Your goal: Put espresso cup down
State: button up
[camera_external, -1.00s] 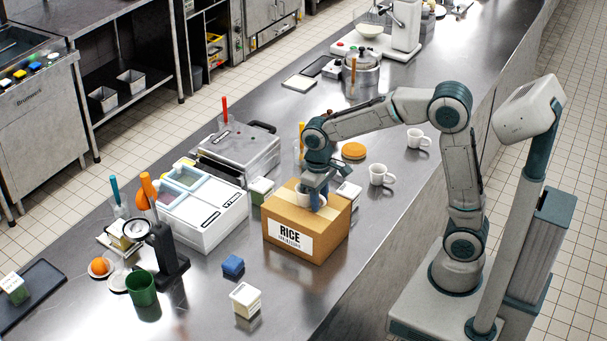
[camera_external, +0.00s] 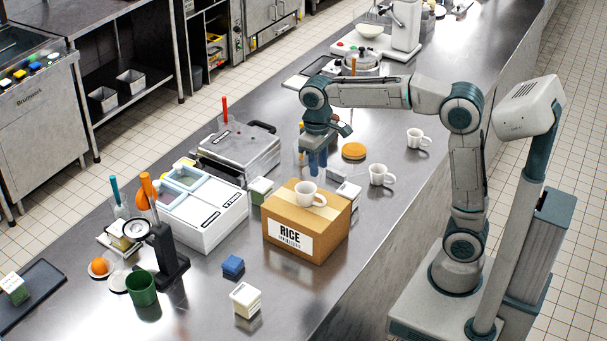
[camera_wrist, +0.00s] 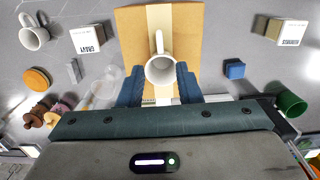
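A white espresso cup (camera_external: 306,192) stands upright on top of the cardboard rice box (camera_external: 285,243). In the wrist view the cup (camera_wrist: 160,66) shows beyond and between my two blue fingers, its handle pointing up in the picture. My gripper (camera_external: 318,163) is above the box and apart from the cup. In the wrist view my gripper (camera_wrist: 160,85) is open, with a wide gap between the fingers and nothing held.
Two other white mugs, one nearer (camera_external: 381,174) and one farther (camera_external: 417,138), stand right of the box. A blue block (camera_external: 233,265) and a small labelled carton (camera_external: 245,299) lie in front. White containers (camera_external: 205,215) stand left.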

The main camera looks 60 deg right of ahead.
jog(key=s+d+f+t, duration=0.2)
jog(key=s+d+f, duration=0.2)
jog(key=s, duration=0.5)
jog(key=s+d+f+t, duration=0.2)
jog(key=s+d+f, duration=0.1)
jog(key=s, duration=0.6)
jog(key=shift+d+f, duration=0.4)
jog(key=shift+d, duration=0.35)
